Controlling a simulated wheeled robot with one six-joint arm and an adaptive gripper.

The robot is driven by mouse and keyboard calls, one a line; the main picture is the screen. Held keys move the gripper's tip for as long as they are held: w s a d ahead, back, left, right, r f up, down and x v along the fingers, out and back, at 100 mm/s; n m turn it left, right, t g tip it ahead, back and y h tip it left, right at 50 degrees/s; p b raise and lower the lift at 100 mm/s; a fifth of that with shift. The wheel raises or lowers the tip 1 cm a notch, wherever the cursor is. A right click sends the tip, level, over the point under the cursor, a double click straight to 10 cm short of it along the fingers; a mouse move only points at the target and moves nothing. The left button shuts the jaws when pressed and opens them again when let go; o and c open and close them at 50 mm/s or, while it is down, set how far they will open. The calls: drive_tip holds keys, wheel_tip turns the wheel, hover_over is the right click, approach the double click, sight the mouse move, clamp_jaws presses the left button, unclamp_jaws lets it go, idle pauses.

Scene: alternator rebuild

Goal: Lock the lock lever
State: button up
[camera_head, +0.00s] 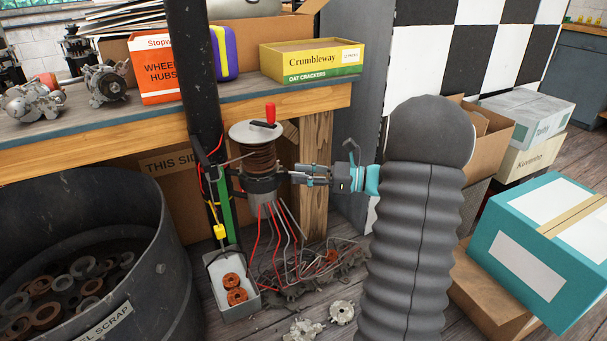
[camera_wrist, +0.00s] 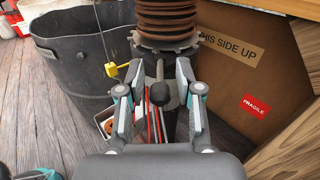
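A winding device stands by a black post, with a pale disc (camera_head: 256,132) on top, a red-handled part (camera_head: 270,114) on the disc and a copper-brown coil (camera_head: 259,158) below. A dark lever with a round black knob (camera_wrist: 160,94) points toward the wrist camera below the coil; it looks like the lock lever. My gripper (camera_head: 296,174) is at the right side of the device, below the coil. In the wrist view my gripper (camera_wrist: 159,72) is open, with one finger on each side of the lever. A gap shows between the knob and each finger.
A scrap drum (camera_head: 150,290) stands at left. A small bin (camera_head: 219,268) with copper rings sits below the device, beside hanging red and grey wires (camera_head: 283,235). A wooden bench leg (camera_head: 316,170) and a cardboard box (camera_wrist: 247,50) are close behind my gripper.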

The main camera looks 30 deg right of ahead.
clamp_jaws()
drive_tip(key=shift+s+a+m+t+h+p, duration=0.15)
drive_tip(key=shift+s+m+t+h+p, duration=0.1)
drive_tip(key=shift+m+t+h, duration=0.35)
drive_tip(key=shift+s+a+m+t+h+p, duration=0.1)
drive_tip(key=shift+a+m+t+h+p, duration=0.1)
drive_tip(key=shift+m+t+h, duration=0.4)
drive_tip(key=shift+d, duration=0.1)
unclamp_jaws()
